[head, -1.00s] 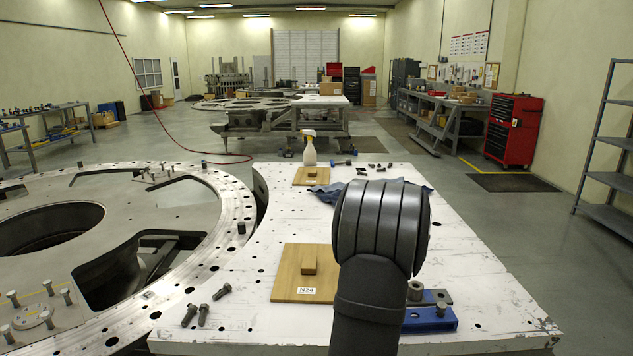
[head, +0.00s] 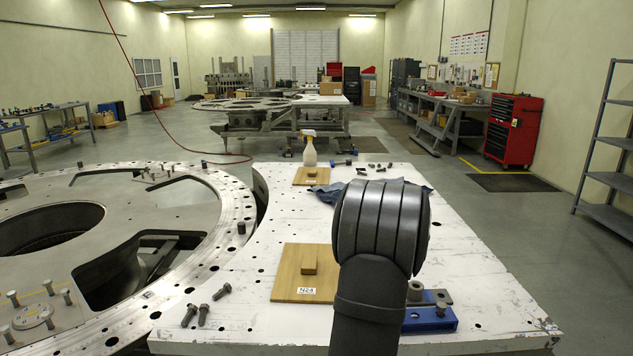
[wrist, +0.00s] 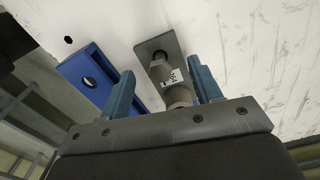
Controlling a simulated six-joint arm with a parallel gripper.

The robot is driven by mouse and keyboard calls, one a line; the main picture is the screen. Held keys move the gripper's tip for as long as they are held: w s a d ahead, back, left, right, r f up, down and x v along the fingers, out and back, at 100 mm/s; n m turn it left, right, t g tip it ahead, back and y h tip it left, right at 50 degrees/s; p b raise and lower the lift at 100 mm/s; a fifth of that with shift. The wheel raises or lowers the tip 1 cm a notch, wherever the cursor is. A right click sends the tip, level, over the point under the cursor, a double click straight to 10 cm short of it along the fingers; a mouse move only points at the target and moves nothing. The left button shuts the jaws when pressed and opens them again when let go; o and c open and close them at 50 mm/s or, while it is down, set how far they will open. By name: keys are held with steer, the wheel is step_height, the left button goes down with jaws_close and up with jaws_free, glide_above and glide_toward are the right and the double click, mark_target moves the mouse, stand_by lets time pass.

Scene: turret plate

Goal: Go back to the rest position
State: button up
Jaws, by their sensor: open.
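My gripper (wrist: 160,68) is open, with its two blue fingers apart in the wrist view. In the head view it is hidden behind my dark arm.
The white table (head: 270,220) carries a wooden board marked N24 (head: 290,285), loose bolts (head: 195,317), a blue cloth (head: 328,193), and a spray bottle (head: 310,153) by another wooden board. A large turret ring (head: 235,205) lies left. The table's right side is mostly clear.

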steer(key=m, duration=0.8)
steer(key=shift+f+m, duration=0.1)
steer(key=shift+m, duration=0.3)
steer(key=n, duration=1.1)
steer(key=shift+n, duration=0.3)
